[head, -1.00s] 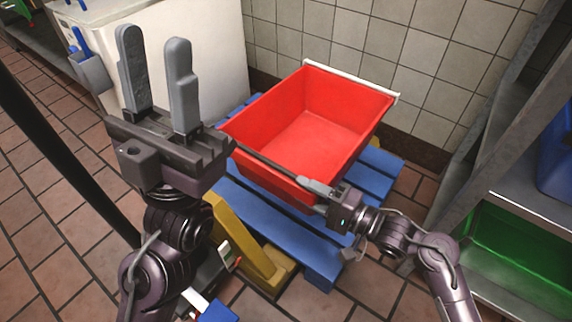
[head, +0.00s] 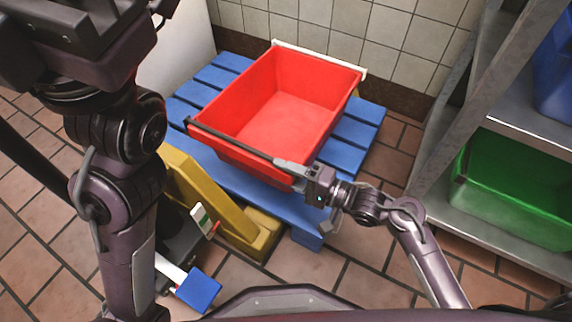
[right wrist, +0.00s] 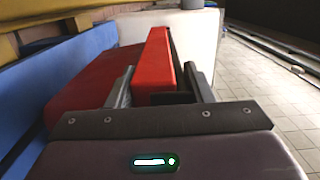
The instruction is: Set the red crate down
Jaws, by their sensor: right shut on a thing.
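The red crate (head: 290,110) is upright and empty over the blue pallet (head: 355,140), with a dark bar along its near rim and a white bar along its far rim. I cannot tell whether its base touches the slats. My right gripper (head: 293,166) is shut on the crate's near right rim. In the right wrist view the red crate wall (right wrist: 158,65) lies between the fingers of the right gripper (right wrist: 160,88). My left arm rises at the left; its gripper body is at the top left, with the fingertips out of frame.
A yellow pallet jack part (head: 200,195) stands at the pallet's near side. A tiled wall (head: 400,30) is behind. A metal shelf (head: 500,220) with a green crate (head: 515,190) and a blue crate (head: 555,70) is at the right. A white cabinet (head: 180,60) is at the left.

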